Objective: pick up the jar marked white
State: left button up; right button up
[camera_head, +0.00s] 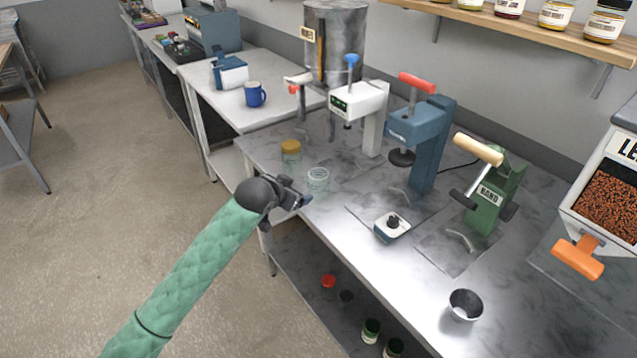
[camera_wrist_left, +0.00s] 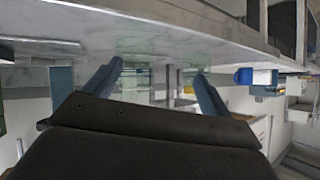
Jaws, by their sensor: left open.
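I cannot read the word white on any jar. An open, clear glass jar (camera_head: 318,182) stands near the left edge of the steel bench (camera_head: 345,235). A second glass jar with a gold lid (camera_head: 291,156) stands behind it, to the left. My left gripper (camera_head: 303,198) is at the bench edge, just in front of the open jar, with its jaws open. In the left wrist view the bench appears at the top, and the fingers (camera_wrist_left: 158,72) are apart with pale clear glass (camera_wrist_left: 138,82) showing between them. I cannot tell whether they touch it. My right gripper is out of view.
A white press (camera_head: 358,103), a blue press (camera_head: 420,128) and a green hand press (camera_head: 490,195) stand on the bench. A small scale (camera_head: 392,227) and a metal cup (camera_head: 465,304) are in front. Several labelled jars (camera_head: 556,14) sit on the wall shelf (camera_head: 500,22).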

aim_at(312, 183)
pick_arm(q)
jog(key=d+h, duration=0.1)
jog(key=w+d+h, duration=0.1)
jog(key=d, duration=0.1)
jog(key=shift+d+t, duration=0.1)
jog(key=shift+t, duration=0.2)
jog(key=shift+w+d+r+n+h, duration=0.15)
jog(key=shift+d+r+n+h, duration=0.2)
jog(key=shift+h, duration=0.15)
jog(key=shift+w+d, duration=0.2)
jog(key=shift+p+x, duration=0.5)
jog(key=shift+x, duration=0.6)
jog(key=p+x, duration=0.2)
jog(key=x, duration=0.2)
jog(key=shift+d, duration=0.15)
jog(key=shift+w+d+f+p, duration=0.15)
jog(key=shift+w+f+p, duration=0.15)
jog(key=shift+w, duration=0.05)
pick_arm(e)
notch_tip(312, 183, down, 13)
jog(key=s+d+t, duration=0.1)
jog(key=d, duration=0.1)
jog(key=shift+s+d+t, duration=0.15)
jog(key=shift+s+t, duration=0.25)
pick_arm(q)
jog(key=shift+c, duration=0.4)
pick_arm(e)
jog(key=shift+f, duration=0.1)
pick_arm(q)
jog(key=c, duration=1.1)
